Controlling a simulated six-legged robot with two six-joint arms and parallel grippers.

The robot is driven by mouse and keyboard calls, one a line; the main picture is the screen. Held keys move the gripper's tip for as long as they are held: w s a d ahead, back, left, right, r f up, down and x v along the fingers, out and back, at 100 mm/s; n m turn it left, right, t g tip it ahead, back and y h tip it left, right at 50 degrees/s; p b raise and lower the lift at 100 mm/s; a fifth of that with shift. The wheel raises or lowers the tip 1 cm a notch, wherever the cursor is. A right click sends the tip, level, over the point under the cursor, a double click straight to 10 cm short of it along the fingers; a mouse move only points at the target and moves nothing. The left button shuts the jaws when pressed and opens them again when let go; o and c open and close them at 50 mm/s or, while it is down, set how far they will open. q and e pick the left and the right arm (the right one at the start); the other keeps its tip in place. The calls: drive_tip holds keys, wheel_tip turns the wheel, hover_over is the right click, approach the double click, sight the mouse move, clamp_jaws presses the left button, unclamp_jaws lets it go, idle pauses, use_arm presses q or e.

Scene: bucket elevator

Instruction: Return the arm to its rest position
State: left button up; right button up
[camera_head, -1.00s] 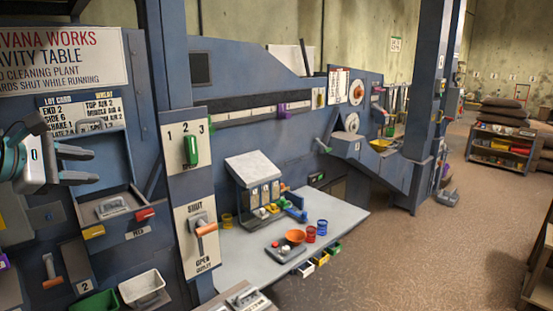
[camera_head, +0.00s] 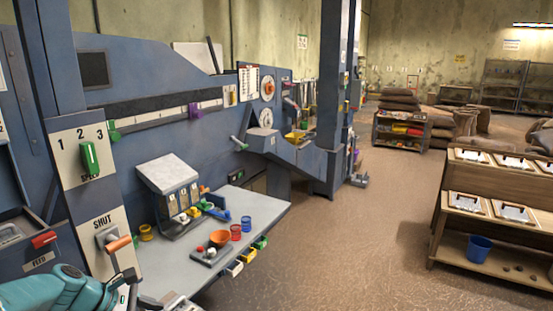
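The teal and white links of my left arm (camera_head: 65,292) come in at the lower left corner, in front of the blue machine panel. My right arm and gripper do not show. Close to the arm is the SHUT/OPEN plate with an orange-handled lever (camera_head: 118,244). Above it is the 1-2-3 plate with a green knob (camera_head: 89,157).
A grey worktable (camera_head: 180,276) holds a sample box (camera_head: 167,172), an orange bowl (camera_head: 220,238) and red and blue cups. A wooden rack (camera_head: 447,229) with lidded bins and a blue bucket (camera_head: 479,249) stands at the right. Open brown floor (camera_head: 350,240) lies between.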

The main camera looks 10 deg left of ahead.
use_arm(q)
drive_tip(key=s+d+f+m+g, duration=0.3)
drive_tip(key=d+f, duration=0.8)
drive_tip(key=f, duration=0.2)
drive_tip(key=s+d+f+m+g+y, duration=0.1)
drive_tip(key=s+d+f+m, duration=0.5)
drive_tip(key=s+f+m, duration=0.2)
drive_tip(key=s+d+f+m+g+y, duration=0.1)
drive_tip(key=s+d+f+m, duration=0.5)
drive_tip(key=s, duration=0.6)
drive_tip(key=f+m+b, duration=0.1)
drive_tip(key=m, duration=0.1)
drive_tip(key=shift+s+d+f+m+y, duration=0.2)
drive_tip(key=shift+s+f+m+y, duration=0.1)
drive_tip(key=shift+s+f, duration=0.1)
drive_tip(key=shift+a, duration=0.1)
